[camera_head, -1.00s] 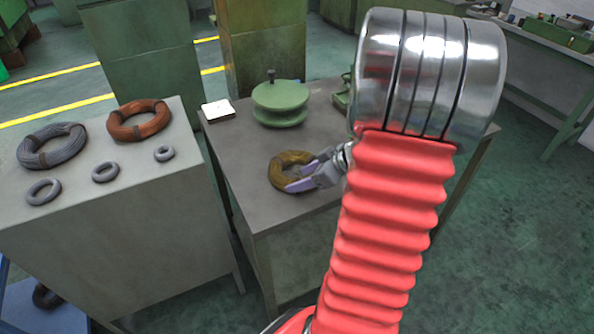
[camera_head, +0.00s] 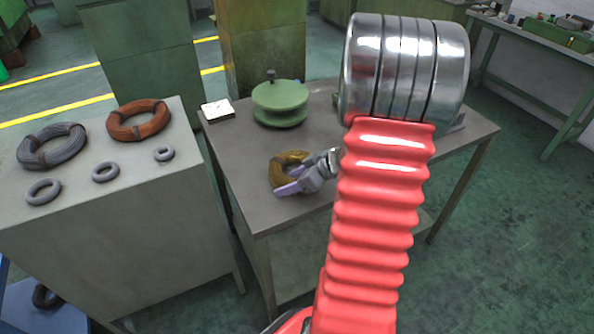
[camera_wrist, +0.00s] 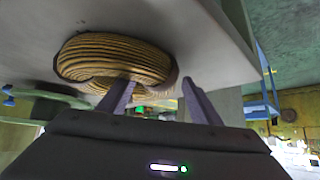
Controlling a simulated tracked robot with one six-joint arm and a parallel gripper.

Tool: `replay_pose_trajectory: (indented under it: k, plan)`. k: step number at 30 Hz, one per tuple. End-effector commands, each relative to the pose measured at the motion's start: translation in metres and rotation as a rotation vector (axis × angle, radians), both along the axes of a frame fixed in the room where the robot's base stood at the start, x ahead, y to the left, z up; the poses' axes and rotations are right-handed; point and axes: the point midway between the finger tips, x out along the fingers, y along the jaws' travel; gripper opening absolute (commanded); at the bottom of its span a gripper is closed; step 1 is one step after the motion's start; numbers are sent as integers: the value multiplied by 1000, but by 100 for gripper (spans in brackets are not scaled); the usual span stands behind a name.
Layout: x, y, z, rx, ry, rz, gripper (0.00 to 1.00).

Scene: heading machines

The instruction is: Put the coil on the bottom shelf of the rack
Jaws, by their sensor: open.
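A brass-yellow coil (camera_head: 283,172) lies flat on the grey worktable, partly hidden behind my gripper. My gripper (camera_head: 300,178) is open at the coil's right and front side, low over the table. In the wrist view, which looks upside down, the coil (camera_wrist: 115,58) fills the upper left. There, one finger of my gripper (camera_wrist: 158,90) overlaps the coil's edge and the other stands just right of it. I cannot tell whether a finger touches the coil. A blue surface (camera_head: 75,312) at the lower left could be part of the rack; I cannot tell.
The worktable (camera_head: 235,165) also holds a green spool-shaped part (camera_head: 280,98) and a white pad (camera_head: 217,109). A grey cabinet (camera_head: 110,235) to the left carries a grey coil (camera_head: 52,146), an orange coil (camera_head: 138,120) and small grey rings. A dark coil (camera_head: 45,296) lies low at the left.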

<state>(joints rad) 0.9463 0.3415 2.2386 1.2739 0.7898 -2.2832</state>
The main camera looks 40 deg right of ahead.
Motion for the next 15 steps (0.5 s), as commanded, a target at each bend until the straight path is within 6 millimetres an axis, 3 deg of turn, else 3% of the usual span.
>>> replay_pose_trajectory:
  k: [2,15]
  plan:
    - [0,0,0,0,0,0,59]
    - [0,0,0,0,0,0,28]
